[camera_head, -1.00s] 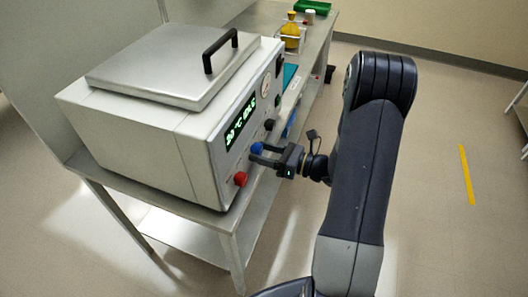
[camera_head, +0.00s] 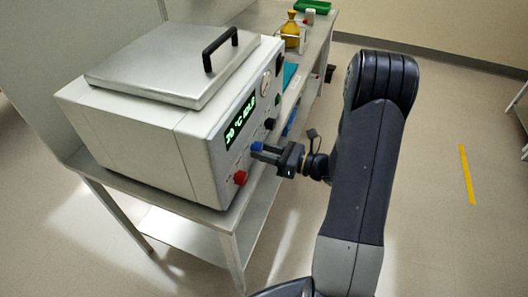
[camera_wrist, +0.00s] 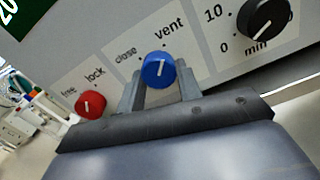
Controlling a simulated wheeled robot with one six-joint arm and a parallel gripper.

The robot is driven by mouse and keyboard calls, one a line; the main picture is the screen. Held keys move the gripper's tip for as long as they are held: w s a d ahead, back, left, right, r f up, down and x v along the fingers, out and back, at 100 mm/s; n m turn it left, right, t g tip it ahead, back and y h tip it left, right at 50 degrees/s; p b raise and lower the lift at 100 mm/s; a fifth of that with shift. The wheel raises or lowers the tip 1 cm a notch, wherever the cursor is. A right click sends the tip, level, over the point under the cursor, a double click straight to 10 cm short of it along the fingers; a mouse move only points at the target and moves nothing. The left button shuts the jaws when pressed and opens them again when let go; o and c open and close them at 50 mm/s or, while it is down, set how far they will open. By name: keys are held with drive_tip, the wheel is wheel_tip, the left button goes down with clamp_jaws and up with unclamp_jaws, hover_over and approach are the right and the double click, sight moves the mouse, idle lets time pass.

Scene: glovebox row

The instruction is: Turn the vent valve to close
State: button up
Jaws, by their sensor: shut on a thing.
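The vent valve is a blue round knob (camera_head: 257,147) on the front panel of the grey box. In the wrist view the blue knob (camera_wrist: 158,69) stands between my two fingers, with the words "close" and "vent" above it. Its white line points up in the picture, nearer to "vent" than to "close". My gripper (camera_head: 265,153) is at the panel, shut on the blue knob with a finger on either side. The wrist view also shows the gripper (camera_wrist: 160,82) from behind; the fingers' contact with the knob's sides is partly hidden.
A red lock knob (camera_head: 240,178) sits left of the blue one; a black timer knob (camera_head: 269,124) sits right. The grey box (camera_head: 150,120) stands on a metal bench (camera_head: 215,215). A yellow flask (camera_head: 290,28) is farther back. Floor to the right is clear.

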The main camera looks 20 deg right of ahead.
drive_tip(key=n+b, duration=0.5)
drive_tip(key=b, duration=0.2)
drive_tip(key=n+b, duration=0.6)
drive_tip(key=b, duration=0.1)
drive_tip(key=n+b, duration=0.6)
drive_tip(key=b, duration=0.1)
drive_tip(key=shift+w+d, duration=0.15)
drive_tip(key=shift+w, duration=0.1)
drive_tip(key=shift+r+n, duration=0.15)
drive_tip(key=shift+n, duration=0.25)
drive_tip(key=o, duration=1)
drive_tip(key=shift+c, duration=0.2)
drive_tip(key=p+v, duration=0.1)
drive_tip(key=v, duration=0.9)
drive_tip(key=shift+s+d+p, duration=0.25)
drive_tip(key=shift+d+p, duration=0.05)
